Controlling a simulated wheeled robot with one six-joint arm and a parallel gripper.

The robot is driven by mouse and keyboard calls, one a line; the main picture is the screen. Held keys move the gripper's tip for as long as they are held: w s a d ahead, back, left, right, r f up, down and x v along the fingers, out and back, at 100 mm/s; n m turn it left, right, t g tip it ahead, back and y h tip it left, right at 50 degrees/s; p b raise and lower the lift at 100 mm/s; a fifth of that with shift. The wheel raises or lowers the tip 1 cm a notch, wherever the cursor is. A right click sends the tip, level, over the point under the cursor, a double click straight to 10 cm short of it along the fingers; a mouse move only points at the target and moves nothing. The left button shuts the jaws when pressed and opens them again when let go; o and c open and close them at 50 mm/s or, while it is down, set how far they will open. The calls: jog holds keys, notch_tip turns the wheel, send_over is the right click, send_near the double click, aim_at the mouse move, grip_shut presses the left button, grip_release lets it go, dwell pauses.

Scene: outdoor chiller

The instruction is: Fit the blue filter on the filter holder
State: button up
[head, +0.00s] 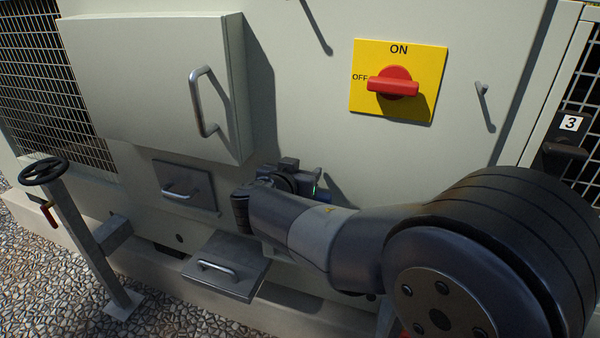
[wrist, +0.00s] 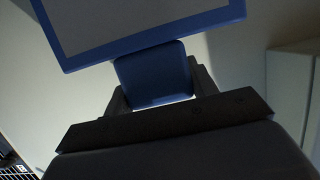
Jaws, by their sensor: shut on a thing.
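The blue filter (wrist: 150,30) fills the top of the wrist view, a grey panel in a blue frame with a blue grip tab (wrist: 152,75) below it. My gripper (wrist: 158,86) is shut on this tab, a dark finger on each side. The filter's upper part runs out of that view. In the head view, my gripper (head: 290,178) is in front of the pale cabinet wall, and only a small bit of blue shows beside it. My arm hides most of the filter there. I cannot make out the filter holder for certain in either view.
A grey drawer or flap with a handle (head: 228,268) sticks out low on the cabinet. A small hatch (head: 185,187) and a large box door (head: 155,80) are left of my gripper. A red switch (head: 393,83) is above right. A handwheel post (head: 85,235) stands left.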

jog(key=shift+f+b, duration=0.75)
jog(key=shift+b, duration=0.15)
jog(key=shift+f+b, duration=2.75)
jog(key=shift+b, duration=0.9)
jog(key=o, duration=1.5)
jog(key=shift+c, duration=0.2)
jog(key=shift+o, duration=0.5)
jog(key=o, duration=0.4)
jog(key=shift+c, duration=0.2)
